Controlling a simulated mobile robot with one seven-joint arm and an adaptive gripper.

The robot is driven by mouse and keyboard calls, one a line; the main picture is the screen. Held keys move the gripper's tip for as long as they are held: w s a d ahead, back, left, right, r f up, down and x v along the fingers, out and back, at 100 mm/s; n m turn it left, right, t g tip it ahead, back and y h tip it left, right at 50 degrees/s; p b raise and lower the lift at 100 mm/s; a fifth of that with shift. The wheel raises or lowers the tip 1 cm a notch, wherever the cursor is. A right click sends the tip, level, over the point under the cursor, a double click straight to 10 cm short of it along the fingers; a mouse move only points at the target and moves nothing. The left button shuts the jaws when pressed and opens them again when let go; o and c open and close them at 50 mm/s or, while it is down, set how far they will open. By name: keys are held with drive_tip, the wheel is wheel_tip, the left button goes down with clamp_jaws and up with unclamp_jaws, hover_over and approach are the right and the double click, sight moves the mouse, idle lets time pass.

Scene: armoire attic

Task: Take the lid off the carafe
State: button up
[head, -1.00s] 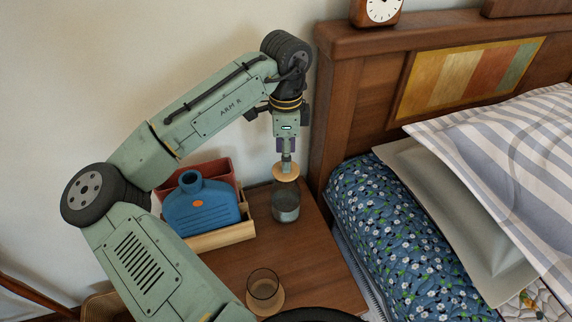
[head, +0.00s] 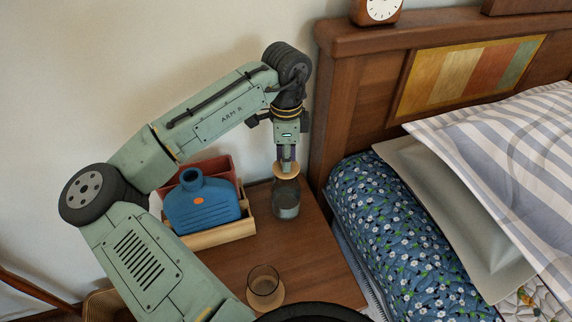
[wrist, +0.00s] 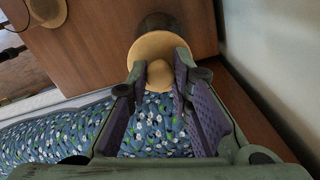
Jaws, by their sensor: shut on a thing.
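The glass carafe (head: 286,201), dark in its lower part, stands upright on the wooden nightstand. Its round, pale wooden lid (head: 286,174) is at the carafe's mouth; I cannot tell whether it rests on the rim or is slightly above it. My gripper (head: 287,163) points down from above and is shut on the lid's knob. In the wrist view the round knob (wrist: 160,74) sits between my two purple-padded fingers, with the lid's disc (wrist: 150,48) behind it. The dark carafe (wrist: 157,22) shows past the lid there, mostly hidden.
A blue bottle (head: 202,207) stands in a wooden tray (head: 215,236) left of the carafe, with a red item behind. A small glass (head: 264,285) sits on a coaster toward the nightstand's front. The headboard (head: 340,110) and bed (head: 400,230) are close on the right.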

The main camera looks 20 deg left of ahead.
drive_tip(key=shift+c, duration=0.3)
drive_tip(key=shift+r, duration=0.55)
wheel_tip(320, 180, up, 2)
drive_tip(key=shift+b, duration=0.6)
drive_tip(key=s+d+r+b, duration=0.1)
drive_tip(key=s, duration=0.7)
drive_tip(key=s+d+r+b, duration=0.1)
drive_tip(key=s+d, duration=0.1)
drive_tip(key=s, duration=0.5)
drive_tip(key=shift+s+d+b, duration=0.25)
drive_tip(key=shift+s+b, duration=0.1)
drive_tip(key=shift+b, duration=0.05)
